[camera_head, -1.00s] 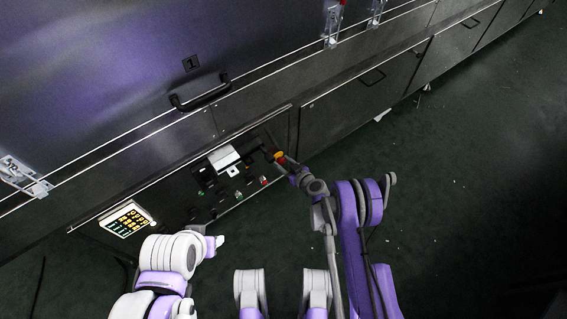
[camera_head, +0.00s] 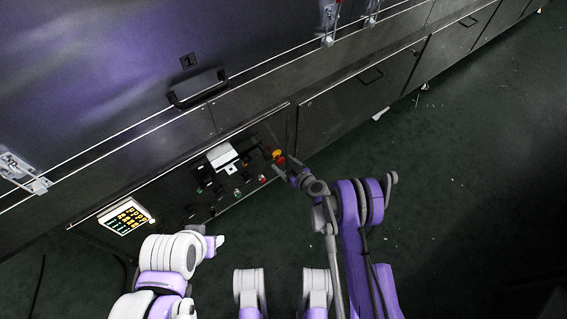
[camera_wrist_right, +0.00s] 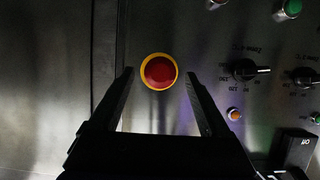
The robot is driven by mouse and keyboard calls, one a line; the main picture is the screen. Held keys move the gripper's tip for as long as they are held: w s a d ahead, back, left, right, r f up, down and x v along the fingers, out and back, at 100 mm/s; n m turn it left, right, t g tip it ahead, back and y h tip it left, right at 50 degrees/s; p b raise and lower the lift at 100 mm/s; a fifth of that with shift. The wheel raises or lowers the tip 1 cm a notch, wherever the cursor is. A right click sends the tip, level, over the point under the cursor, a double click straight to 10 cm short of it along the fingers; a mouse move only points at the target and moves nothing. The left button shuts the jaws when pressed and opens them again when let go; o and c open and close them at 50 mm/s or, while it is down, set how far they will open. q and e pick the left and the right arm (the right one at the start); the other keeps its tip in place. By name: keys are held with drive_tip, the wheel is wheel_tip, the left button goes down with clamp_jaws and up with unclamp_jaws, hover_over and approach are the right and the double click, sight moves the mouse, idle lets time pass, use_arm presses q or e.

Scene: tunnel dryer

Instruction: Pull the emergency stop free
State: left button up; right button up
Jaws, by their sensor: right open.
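The emergency stop (camera_head: 279,157) is a red mushroom button on a yellow ring, on the dark control panel. In the right wrist view, the red button (camera_wrist_right: 159,73) lies face on, between the fingertips in the picture. My right gripper (camera_head: 287,169) is open and empty, just in front of the button; the fingers (camera_wrist_right: 159,75) show a gap on both sides of it. Whether the button is pressed in or out cannot be told. My left arm (camera_head: 168,255) is at the lower left; its gripper's jaws cannot be made out.
The panel carries black selector knobs (camera_wrist_right: 245,69), a green button (camera_wrist_right: 291,8) and a small orange lamp (camera_wrist_right: 234,114). A lit keypad (camera_head: 126,216) sits left on the dryer's lower front. A black handle (camera_head: 198,89) juts out above.

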drive_tip(key=p+v, duration=0.2)
drive_tip(key=v, duration=0.8)
drive_tip(key=shift+s, duration=0.1)
